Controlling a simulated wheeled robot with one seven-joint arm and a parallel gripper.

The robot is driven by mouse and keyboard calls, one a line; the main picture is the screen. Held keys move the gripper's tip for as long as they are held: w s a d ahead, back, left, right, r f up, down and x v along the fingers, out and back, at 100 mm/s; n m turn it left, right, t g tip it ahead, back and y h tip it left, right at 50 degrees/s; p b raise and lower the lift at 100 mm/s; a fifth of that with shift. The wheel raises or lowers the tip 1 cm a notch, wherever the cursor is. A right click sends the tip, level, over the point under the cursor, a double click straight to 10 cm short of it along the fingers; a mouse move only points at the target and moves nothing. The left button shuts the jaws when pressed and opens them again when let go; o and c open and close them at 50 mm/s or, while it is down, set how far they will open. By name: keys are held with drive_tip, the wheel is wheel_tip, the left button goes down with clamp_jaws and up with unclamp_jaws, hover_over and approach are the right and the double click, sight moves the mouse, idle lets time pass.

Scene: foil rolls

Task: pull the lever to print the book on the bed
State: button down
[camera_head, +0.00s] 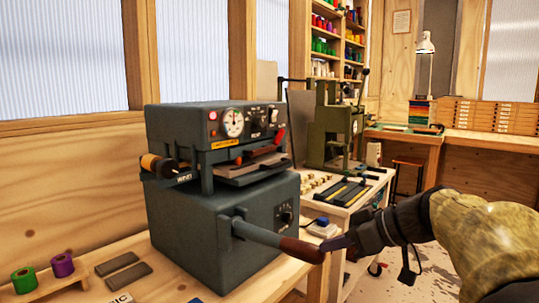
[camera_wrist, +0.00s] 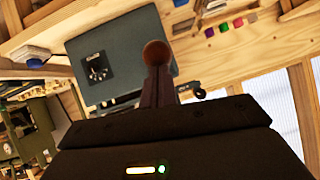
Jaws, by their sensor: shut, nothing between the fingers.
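A dark grey-green press (camera_head: 222,200) stands on the wooden bench, with a dial and switches on its upper housing. Its lever (camera_head: 262,236) sticks out from the lower front toward the right, sloping slightly down to a red-brown grip (camera_head: 302,250). A flat greyish piece, perhaps the book (camera_head: 245,173), lies on the bed between the upper and lower housings; I cannot make it out clearly. My gripper (camera_head: 328,251) is shut and empty, its fingertips at the grip's outer end. In the wrist view the round brown lever end (camera_wrist: 156,52) shows just beyond my fingertips (camera_wrist: 159,72); contact is unclear.
A white-sided table (camera_head: 350,215) with small blocks and black trays stands right of the press, with an olive-green machine (camera_head: 335,135) on it. Foil rolls (camera_head: 62,265) and dark slabs (camera_head: 128,275) lie on the bench at lower left. Shelves and a lamp are behind.

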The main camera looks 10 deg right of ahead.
drive_tip(key=shift+s+d+f+b, duration=0.1)
drive_tip(key=shift+s+f+b, duration=0.05)
drive_tip(key=shift+f+b, duration=0.6)
drive_tip(key=shift+s+d+f+b, duration=0.1)
drive_tip(key=shift+f+b, duration=0.55)
drive_tip(key=shift+f, duration=0.2)
drive_tip(key=shift+a+f, duration=0.15)
idle(0.6)
drive_tip(key=p+v, duration=0.4)
drive_tip(key=v, duration=0.9)
drive_tip(key=shift+d+r, duration=0.2)
drive_tip(key=shift+r, duration=0.3)
drive_tip(key=shift+f, duration=0.1)
idle(0.4)
